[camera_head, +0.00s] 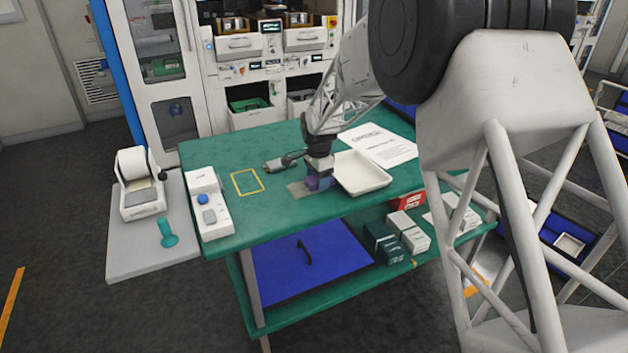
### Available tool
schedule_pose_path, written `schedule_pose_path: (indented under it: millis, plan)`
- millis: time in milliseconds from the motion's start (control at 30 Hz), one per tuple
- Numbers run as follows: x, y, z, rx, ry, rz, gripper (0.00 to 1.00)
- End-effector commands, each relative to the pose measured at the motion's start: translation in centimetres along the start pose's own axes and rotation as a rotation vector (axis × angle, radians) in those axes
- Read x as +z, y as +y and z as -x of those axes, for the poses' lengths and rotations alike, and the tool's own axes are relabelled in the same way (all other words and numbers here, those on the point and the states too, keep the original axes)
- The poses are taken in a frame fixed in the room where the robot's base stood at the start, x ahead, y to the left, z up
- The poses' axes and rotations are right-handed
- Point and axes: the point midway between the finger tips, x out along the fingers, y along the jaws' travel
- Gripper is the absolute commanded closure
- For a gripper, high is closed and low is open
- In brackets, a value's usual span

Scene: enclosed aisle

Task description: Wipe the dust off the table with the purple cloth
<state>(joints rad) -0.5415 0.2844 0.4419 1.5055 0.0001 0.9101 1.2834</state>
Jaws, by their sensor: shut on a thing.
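The table (270,216) has a green top. A greyish-brown patch of dust (296,190) lies on it near the middle of the front part. My gripper (318,176) points down over the right side of this patch. It is shut on the purple cloth (322,184), which is low at the table top. I cannot tell how firmly the cloth touches the surface. The fingertips are small and partly hidden by the cloth. My arm hides part of the table's back right area.
A white tray (376,187) stands right beside my gripper. A dark handheld device (279,163) lies behind the patch. A yellow square outline (247,182) marks the table left. A white box with a blue button (208,204) stands at the left edge. A paper sheet (377,145) lies behind the tray.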

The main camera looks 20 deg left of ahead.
Motion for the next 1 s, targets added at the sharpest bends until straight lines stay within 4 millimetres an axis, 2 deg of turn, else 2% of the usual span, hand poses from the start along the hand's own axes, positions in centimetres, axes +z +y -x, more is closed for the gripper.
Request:
schedule_pose_path:
  millis: [333,1000]
  plan:
    - [-1.9,0.1,0.0,0.002,0.000,-0.001,0.60]
    - [-1.9,0.1,-0.3,0.001,0.000,-0.001,0.60]
